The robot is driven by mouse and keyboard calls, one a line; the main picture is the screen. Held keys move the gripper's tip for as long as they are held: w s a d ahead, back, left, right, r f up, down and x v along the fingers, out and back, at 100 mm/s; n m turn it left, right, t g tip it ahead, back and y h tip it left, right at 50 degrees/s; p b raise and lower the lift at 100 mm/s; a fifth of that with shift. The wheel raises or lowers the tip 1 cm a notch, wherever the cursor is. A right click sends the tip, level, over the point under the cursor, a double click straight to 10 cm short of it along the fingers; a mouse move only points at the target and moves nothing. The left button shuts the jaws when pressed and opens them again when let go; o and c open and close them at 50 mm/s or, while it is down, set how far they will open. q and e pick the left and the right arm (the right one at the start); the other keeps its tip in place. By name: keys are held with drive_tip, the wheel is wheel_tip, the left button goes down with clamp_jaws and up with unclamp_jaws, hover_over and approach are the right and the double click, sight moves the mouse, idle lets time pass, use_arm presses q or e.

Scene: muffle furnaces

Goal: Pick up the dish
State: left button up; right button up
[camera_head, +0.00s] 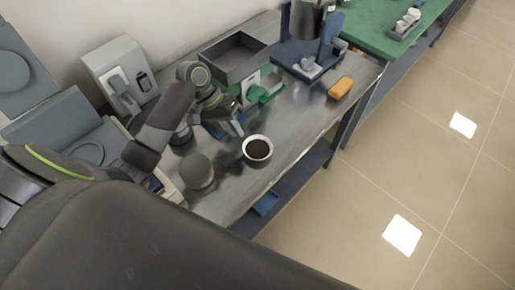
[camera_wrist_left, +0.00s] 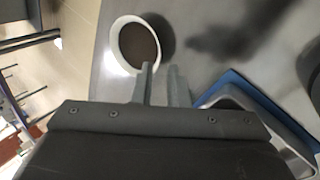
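The dish (camera_head: 257,149) is a small round white bowl with dark brown contents, upright on the metal bench near its front edge. It also shows in the left wrist view (camera_wrist_left: 138,44), just beyond the fingertips. My left gripper (camera_head: 236,131) is just left of and behind the dish, pointing down toward the bench. In the left wrist view its two fingers (camera_wrist_left: 161,68) stand a narrow gap apart with nothing visible between them. One fingertip overlaps the dish's near rim in the picture; I cannot tell whether it touches. My right gripper is not in view.
A grey round block (camera_head: 197,172) stands left of the dish. An open grey bin (camera_head: 238,58) and a blue stand (camera_head: 300,62) are behind. A yellow-orange object (camera_head: 341,88) lies to the right. Bare metal bench (camera_head: 300,118) lies between it and the dish.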

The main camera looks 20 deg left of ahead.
use_arm(q)
drive_tip(key=x, duration=0.3)
drive_tip(key=shift+s+d+f, duration=0.15)
drive_tip(key=shift+d+f, duration=0.05)
drive_tip(key=shift+d, duration=0.15)
drive_tip(key=shift+d+f, duration=0.25)
drive_tip(key=shift+f, duration=0.3)
clamp_jaws()
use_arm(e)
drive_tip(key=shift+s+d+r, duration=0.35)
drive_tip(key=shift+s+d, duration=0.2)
use_arm(q)
wheel_tip(320, 180, up, 10)
drive_tip(key=shift+p, duration=0.3)
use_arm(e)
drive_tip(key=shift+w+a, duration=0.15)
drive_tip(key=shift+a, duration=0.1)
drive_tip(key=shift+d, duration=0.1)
